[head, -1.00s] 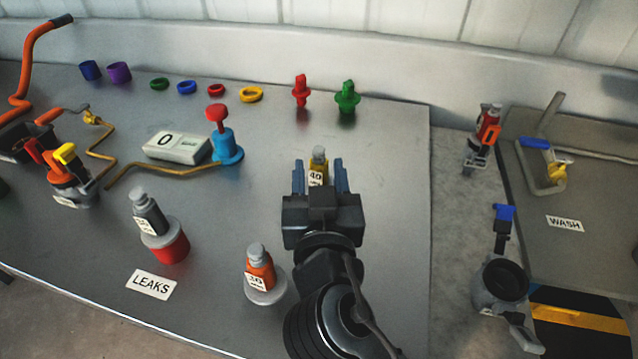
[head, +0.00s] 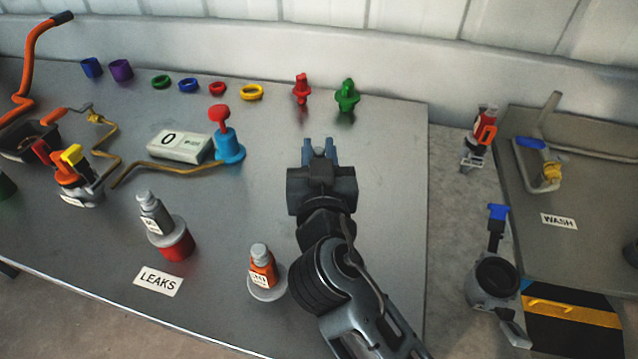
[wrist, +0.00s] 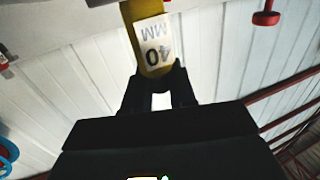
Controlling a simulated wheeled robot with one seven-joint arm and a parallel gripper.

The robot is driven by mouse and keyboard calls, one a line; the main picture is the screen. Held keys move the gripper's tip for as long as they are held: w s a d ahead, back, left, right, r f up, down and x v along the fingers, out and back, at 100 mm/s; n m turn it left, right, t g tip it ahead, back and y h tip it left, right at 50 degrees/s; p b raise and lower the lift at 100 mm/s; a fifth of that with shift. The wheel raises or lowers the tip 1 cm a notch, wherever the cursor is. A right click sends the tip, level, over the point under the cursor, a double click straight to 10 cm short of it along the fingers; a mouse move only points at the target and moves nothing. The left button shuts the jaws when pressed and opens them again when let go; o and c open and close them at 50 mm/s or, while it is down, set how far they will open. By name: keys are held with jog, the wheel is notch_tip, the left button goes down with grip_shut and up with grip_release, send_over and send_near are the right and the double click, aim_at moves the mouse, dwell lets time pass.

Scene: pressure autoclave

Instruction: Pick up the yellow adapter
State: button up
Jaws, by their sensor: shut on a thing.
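The yellow adapter (wrist: 156,70) has a white "40 MM" label, upside down in the wrist view. My gripper (head: 320,148) is shut on it, with the fingers at either side of its end in the wrist view. In the head view only the adapter's grey top (head: 319,153) shows between the fingers; my gripper hides the rest. I cannot tell whether it is clear of the table.
An orange adapter (head: 262,268) and a grey one (head: 152,215) stand on round bases at the front. A blue stand with a red knob (head: 229,148) and a display box (head: 180,146) are to the left. Red (head: 301,88) and green (head: 347,96) fittings stand behind.

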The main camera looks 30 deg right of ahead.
grip_shut()
jog(key=shift+r, duration=0.15)
